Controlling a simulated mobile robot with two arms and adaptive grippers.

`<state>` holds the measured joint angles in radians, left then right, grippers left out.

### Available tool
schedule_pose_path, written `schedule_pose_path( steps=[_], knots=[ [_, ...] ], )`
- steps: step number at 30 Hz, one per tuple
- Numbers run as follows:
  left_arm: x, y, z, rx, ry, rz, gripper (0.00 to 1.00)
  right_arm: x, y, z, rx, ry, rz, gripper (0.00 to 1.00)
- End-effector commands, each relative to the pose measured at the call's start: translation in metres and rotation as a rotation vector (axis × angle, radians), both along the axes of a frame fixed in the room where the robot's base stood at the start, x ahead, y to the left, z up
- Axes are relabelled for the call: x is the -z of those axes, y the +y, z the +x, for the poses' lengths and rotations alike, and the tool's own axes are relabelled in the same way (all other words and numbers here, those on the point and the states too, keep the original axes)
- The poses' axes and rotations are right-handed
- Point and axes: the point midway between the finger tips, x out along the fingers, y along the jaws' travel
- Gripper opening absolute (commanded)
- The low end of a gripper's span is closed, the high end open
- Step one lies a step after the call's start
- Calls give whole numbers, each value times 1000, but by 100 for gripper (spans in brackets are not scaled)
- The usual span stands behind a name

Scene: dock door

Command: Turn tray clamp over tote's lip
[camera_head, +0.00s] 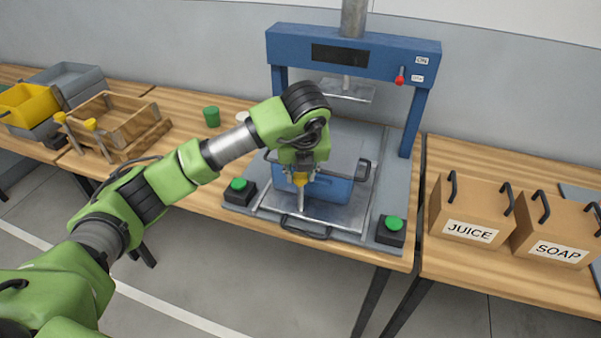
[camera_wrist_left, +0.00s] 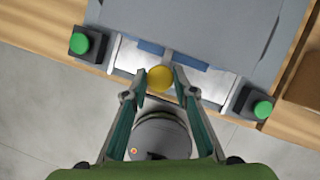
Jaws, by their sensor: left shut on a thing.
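A blue tote (camera_head: 337,190) with a grey top stands on a metal tray (camera_head: 345,215) under the press. A clamp with a yellow knob (camera_wrist_left: 160,79) stands at the tote's front side; the knob also shows in the head view (camera_head: 300,179). My left gripper (camera_wrist_left: 160,80) is shut on the yellow knob, one finger on each side. In the wrist view a grey clamp bar (camera_wrist_left: 169,56) runs from the knob across the tote's blue edge (camera_wrist_left: 192,61). Whether the bar touches the lip cannot be told. My right gripper is in neither view.
The blue press frame (camera_head: 350,50) rises behind, with its plate above the tote. Green buttons (camera_head: 238,185) (camera_head: 393,224) flank the tray. Boxes marked JUICE (camera_head: 470,210) and SOAP (camera_head: 556,228) stand right. A wooden crate (camera_head: 115,120) and a yellow bin (camera_head: 28,105) stand left.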

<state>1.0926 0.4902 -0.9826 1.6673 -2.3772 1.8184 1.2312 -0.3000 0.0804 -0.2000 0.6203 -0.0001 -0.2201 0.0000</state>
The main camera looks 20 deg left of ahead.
Motion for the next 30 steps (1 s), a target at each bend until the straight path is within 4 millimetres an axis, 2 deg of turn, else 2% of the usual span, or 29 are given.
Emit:
schedule_pose_path(
  steps=[4, 5, 6, 7, 16, 20, 23, 30],
  knots=[
    [0, 0, 0, 0, 0, 0, 4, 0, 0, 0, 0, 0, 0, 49],
    [0, 0, 0, 0, 0, 0, 28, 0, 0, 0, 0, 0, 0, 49],
    [0, 0, 0, 0, 0, -1, 39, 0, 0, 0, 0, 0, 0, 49],
    [0, 0, 0, 0, 0, -1, 41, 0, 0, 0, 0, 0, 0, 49],
    [0, 0, 0, 1, 0, -1, 41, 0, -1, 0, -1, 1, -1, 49],
    [-8, -1, -2, 2, -1, -1, 41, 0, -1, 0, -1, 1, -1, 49],
    [-22, -4, -7, 3, -5, -1, 41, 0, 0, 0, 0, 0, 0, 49],
    [-73, -11, -26, 2, -6, -1, 41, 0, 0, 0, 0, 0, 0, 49]
  ],
)
